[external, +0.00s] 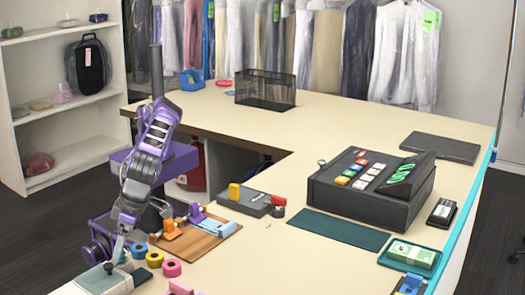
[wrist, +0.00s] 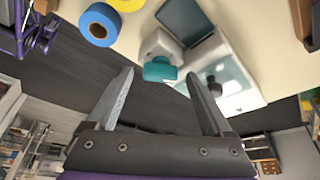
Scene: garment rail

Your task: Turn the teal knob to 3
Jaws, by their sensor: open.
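The teal knob (wrist: 160,69) shows in the wrist view on the near side of a small pale block. It appears between the two fingertips of my gripper (wrist: 159,76), which are spread apart with nothing held. A gap shows on either side of the knob; I cannot tell how near the tips are in depth. In the external view my gripper (external: 116,252) points down at the table's front left corner, over a pale device (external: 104,281). I cannot make out the knob there, nor any number or pointer mark on it.
Beside the knob are a blue tape roll (wrist: 99,25) and a black knob (wrist: 214,87) on the pale device. Yellow (external: 155,259) and pink (external: 172,268) rolls and a wooden board (external: 190,247) lie to the right. The table edge is close.

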